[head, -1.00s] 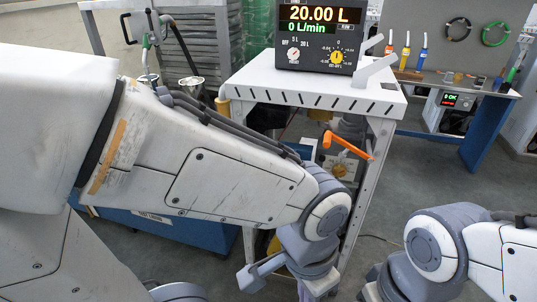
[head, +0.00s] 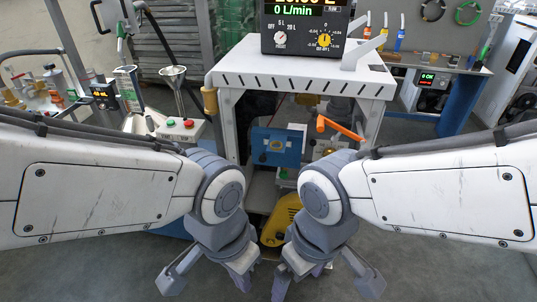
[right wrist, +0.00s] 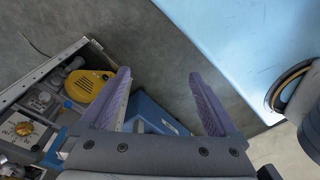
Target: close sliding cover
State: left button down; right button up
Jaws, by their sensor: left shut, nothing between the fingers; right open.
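No sliding cover can be clearly made out. The dispenser frame is a white slotted table (head: 228,82) with a black display unit (head: 308,25) reading 0 L/min on top. Under it are a blue box (head: 277,147), an orange handle (head: 340,128) and a yellow housing (head: 280,220). My left gripper (head: 243,280) is shut and empty, low in front of the frame. My right gripper (head: 283,284) is beside it, also in front of the frame. The right wrist view shows its two purple fingers apart (right wrist: 163,88), with nothing between them. The yellow housing also shows there (right wrist: 86,90).
A metal funnel (head: 173,76) and a control box with red and green buttons (head: 181,129) stand left of the frame. A workbench (head: 440,65) with bottles and tools is at the back right. Grey floor lies open between frame and bench.

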aim_at(277, 147)
jog(key=u, duration=1.15)
jog(key=i, duration=1)
jog(key=z, duration=1.45)
